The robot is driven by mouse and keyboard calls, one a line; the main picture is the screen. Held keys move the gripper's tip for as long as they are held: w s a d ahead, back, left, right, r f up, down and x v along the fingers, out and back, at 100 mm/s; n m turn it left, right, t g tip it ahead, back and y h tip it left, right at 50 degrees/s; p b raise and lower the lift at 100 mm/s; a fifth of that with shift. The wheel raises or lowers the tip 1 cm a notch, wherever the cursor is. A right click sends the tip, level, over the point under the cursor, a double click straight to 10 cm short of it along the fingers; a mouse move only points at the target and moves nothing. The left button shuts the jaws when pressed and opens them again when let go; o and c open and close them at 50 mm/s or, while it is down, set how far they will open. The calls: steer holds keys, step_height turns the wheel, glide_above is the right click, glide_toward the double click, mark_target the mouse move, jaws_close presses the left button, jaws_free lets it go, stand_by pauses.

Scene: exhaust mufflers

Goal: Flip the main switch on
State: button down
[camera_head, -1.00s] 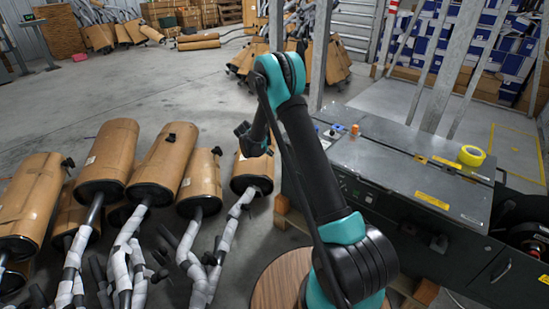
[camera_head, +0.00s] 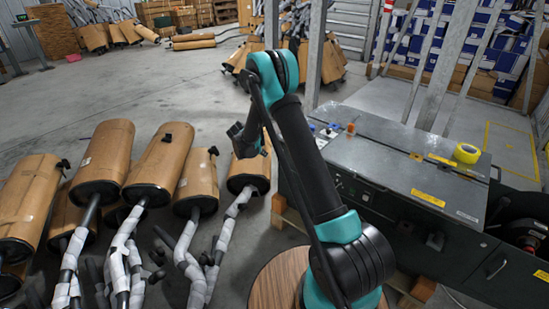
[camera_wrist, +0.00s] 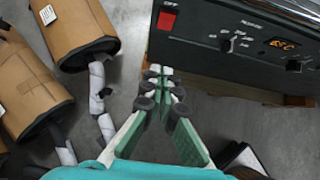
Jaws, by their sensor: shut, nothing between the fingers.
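The dark control panel (camera_wrist: 230,45) fills the upper right of the wrist view. A red switch (camera_wrist: 167,20) sits near its left edge, with small white lettering by it; which way it is tipped is not clear. My gripper (camera_wrist: 159,70) shows in the wrist view with its green-padded fingers together and nothing between them. Its tips appear just below the red switch in the picture, apart from it, in front of the panel's lower left edge.
A knob (camera_wrist: 226,44), an orange display (camera_wrist: 283,43) and another knob (camera_wrist: 293,65) are on the panel. Several wrapped mufflers (camera_head: 165,160) stand left of my arm. Yellow tape (camera_head: 466,153) lies on the machine top. Open floor lies behind the mufflers.

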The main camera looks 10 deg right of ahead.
mark_target(280, 157)
steer(key=w+d+r+x, duration=0.1)
steer(key=x, duration=1.1)
steer(key=shift+w+d, duration=0.45)
steer(key=shift+d, duration=0.05)
steer(key=shift+w+d+f, duration=0.1)
steer(key=shift+w+d, duration=0.15)
steer(key=shift+r, duration=0.85)
